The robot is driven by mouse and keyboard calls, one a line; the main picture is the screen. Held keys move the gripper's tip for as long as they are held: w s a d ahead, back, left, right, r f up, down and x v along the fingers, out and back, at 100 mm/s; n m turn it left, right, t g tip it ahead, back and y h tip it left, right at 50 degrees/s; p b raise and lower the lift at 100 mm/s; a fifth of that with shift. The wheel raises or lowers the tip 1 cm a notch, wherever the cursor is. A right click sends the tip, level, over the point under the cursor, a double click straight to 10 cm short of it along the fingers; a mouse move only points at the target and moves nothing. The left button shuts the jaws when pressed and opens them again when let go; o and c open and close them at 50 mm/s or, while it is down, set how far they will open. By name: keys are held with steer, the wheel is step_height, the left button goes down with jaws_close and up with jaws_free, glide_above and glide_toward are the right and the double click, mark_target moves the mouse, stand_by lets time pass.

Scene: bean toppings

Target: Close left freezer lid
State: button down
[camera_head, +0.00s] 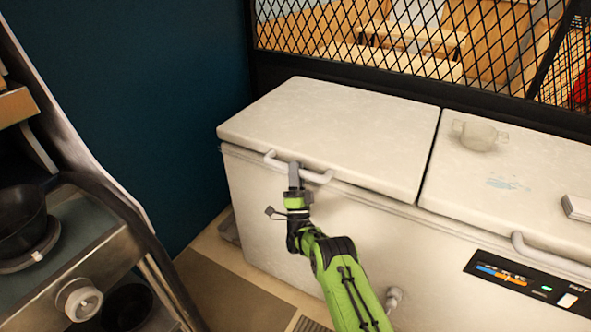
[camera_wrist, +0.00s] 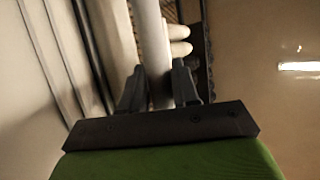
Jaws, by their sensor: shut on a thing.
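The left freezer lid (camera_head: 335,130) is a white slab lying flat over the left part of the white chest freezer (camera_head: 260,210). It looks down on the freezer body, with no visible gap. Its white bar handle (camera_head: 318,177) sticks out at the front edge. My gripper (camera_head: 295,175) is at this handle, with the green arm reaching up from below. In the wrist view, the dark fingers (camera_wrist: 160,85) stand on both sides of the white handle bar (camera_wrist: 150,40) and are shut on it. The fingertips are partly hidden in the head view.
The right lid (camera_head: 520,180) lies flat beside the left one and bears a pale cup-like item (camera_head: 480,135). A black mesh fence (camera_head: 400,60) runs behind the freezer. A metal counter with a dark bowl (camera_head: 22,222) stands at left. Some floor (camera_head: 225,280) is clear between.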

steer(key=shift+f, duration=0.65)
steer(key=c, duration=0.9)
jaws_free()
steer(key=shift+r, duration=0.15)
steer(key=p+v, duration=0.7)
steer(key=v, duration=0.8)
steer(key=shift+s+f, duration=0.2)
steer(key=shift+s, duration=0.15)
